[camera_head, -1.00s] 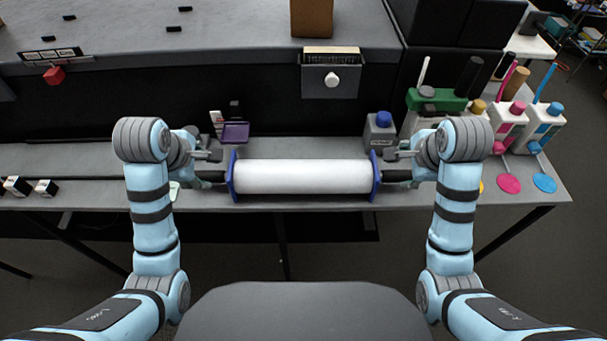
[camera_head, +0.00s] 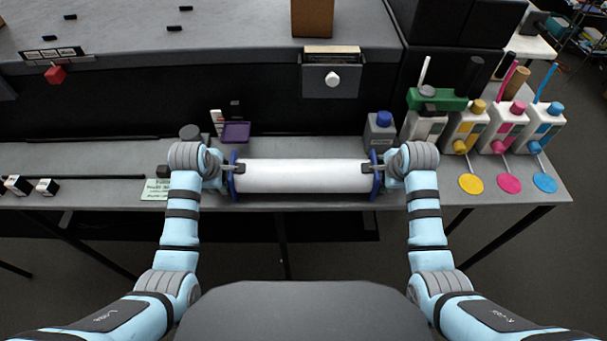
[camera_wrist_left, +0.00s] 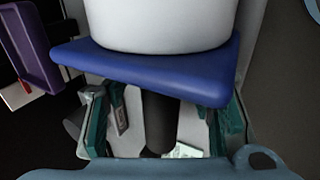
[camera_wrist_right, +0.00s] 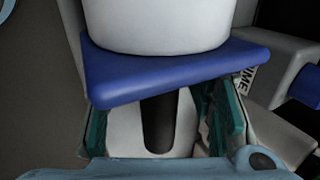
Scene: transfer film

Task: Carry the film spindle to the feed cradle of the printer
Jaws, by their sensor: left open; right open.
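The film spindle (camera_head: 302,176) is a white roll with blue end flanges, lying lengthwise on the grey bench. Its left flange (camera_wrist_left: 150,68) and right flange (camera_wrist_right: 175,66) fill the wrist views, each with a dark core stub sticking out. My left gripper (camera_head: 232,174) is at the left end; in the left wrist view its teal-padded fingers (camera_wrist_left: 162,125) stand apart on either side of the stub. My right gripper (camera_head: 374,172) is at the right end; in the right wrist view its fingers (camera_wrist_right: 165,125) also straddle the stub, open. I cannot make out the feed cradle for certain.
Behind the roll are a purple tray (camera_head: 235,133) and a grey bottle with blue cap (camera_head: 380,130). Ink bottles (camera_head: 508,128) with coloured discs stand on the right. Small boxes (camera_head: 30,187) lie far left. The black printer front (camera_head: 200,95) rises behind the bench.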

